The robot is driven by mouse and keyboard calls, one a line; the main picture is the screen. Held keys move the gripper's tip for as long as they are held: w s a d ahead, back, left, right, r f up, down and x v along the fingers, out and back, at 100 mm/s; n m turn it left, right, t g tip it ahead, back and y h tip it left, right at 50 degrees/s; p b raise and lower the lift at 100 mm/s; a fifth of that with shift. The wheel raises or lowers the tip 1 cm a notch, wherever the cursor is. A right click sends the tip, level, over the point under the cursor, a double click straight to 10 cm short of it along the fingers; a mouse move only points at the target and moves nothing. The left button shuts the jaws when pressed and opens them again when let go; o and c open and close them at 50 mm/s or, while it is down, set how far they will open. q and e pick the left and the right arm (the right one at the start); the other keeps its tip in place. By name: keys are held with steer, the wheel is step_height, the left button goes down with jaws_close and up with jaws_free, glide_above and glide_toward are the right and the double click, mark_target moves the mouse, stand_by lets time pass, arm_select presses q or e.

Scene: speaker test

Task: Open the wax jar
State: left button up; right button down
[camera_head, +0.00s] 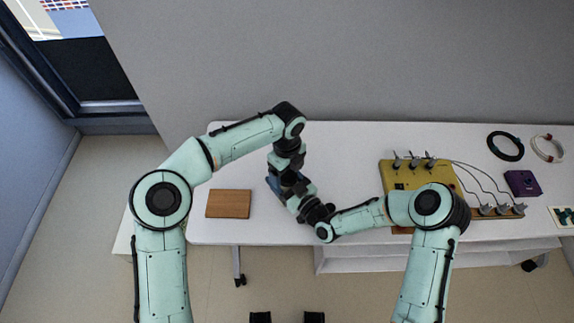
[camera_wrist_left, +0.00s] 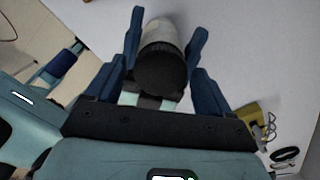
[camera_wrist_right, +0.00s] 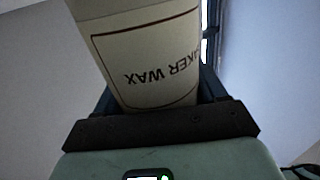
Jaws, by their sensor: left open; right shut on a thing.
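The wax jar (camera_wrist_left: 163,33) shows in the left wrist view as a pale cylinder with a black lid (camera_wrist_left: 160,72) facing the camera. Its label, partly readable as "AKER WAX" and upside down, fills the right wrist view (camera_wrist_right: 150,60). My right gripper (camera_wrist_right: 158,88) is shut on the jar body. My left gripper (camera_wrist_left: 168,30) is open, with one blue finger on each side of the lid and jar; I cannot tell whether they touch. In the head view the two grippers meet (camera_head: 287,183) above the table, and they and the arms hide the jar.
The white table (camera_head: 340,150) stands against a grey wall. A brown wooden board (camera_head: 228,204) lies left of the grippers. A yellow box with knobs (camera_head: 400,177), cables, a purple box (camera_head: 522,183) and cable coils (camera_head: 505,146) are on the right. Free table lies behind the grippers.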

arm_select(q)
steer(key=c, duration=1.1)
steer(key=n, duration=0.6)
steer(key=shift+n, duration=0.4)
steer(key=o, duration=1.2)
steer(key=shift+c, duration=0.2)
